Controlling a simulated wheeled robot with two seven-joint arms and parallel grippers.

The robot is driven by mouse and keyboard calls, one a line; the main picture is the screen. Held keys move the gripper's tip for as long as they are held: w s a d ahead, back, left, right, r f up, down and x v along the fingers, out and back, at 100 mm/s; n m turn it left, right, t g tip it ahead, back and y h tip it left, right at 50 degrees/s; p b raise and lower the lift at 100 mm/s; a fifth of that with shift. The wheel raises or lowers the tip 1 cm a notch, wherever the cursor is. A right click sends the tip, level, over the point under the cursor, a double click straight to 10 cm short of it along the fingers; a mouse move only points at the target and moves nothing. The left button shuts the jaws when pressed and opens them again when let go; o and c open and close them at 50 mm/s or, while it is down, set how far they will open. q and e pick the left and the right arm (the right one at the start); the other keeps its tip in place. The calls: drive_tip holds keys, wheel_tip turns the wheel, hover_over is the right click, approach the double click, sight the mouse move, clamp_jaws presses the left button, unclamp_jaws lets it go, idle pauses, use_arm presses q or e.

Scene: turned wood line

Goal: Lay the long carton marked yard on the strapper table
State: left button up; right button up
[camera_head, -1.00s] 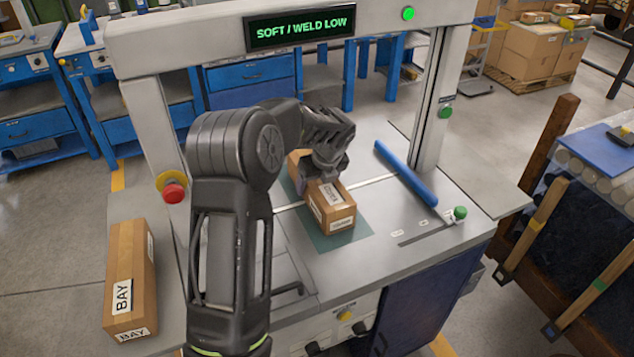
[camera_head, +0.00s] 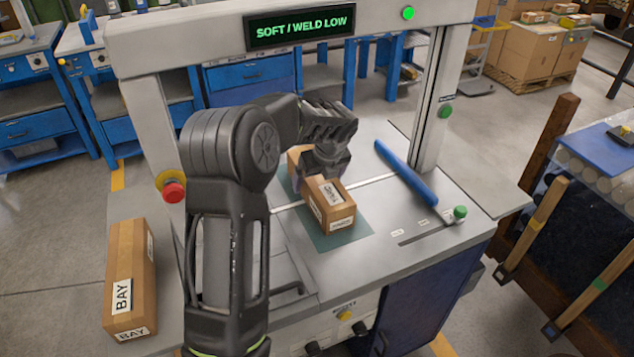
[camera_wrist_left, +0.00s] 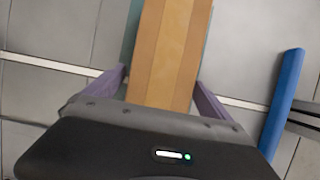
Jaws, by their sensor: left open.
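A long brown carton (camera_head: 336,212) lies on the green mat (camera_head: 349,235) of the strapper table (camera_head: 420,250), under the grey frame. Its labels are too small for me to read surely. My left gripper (camera_head: 318,180) is over the carton's middle and hides part of it. In the left wrist view the fingers (camera_wrist_left: 160,88) stand open on either side of the carton (camera_wrist_left: 168,55), with a gap at each side. My right gripper is in neither view.
Another long carton marked BAY (camera_head: 130,275) lies on the grey surface at the left. A blue bar (camera_head: 405,172) lies right of the carton. A red stop button (camera_head: 173,192) sits on the left post. The display (camera_head: 300,28) reads SOFT / WELD LOW.

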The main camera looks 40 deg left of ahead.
use_arm(q)
drive_tip(key=v, duration=1)
drive_tip(key=shift+r, duration=0.2)
drive_tip(key=shift+s+d, duration=0.1)
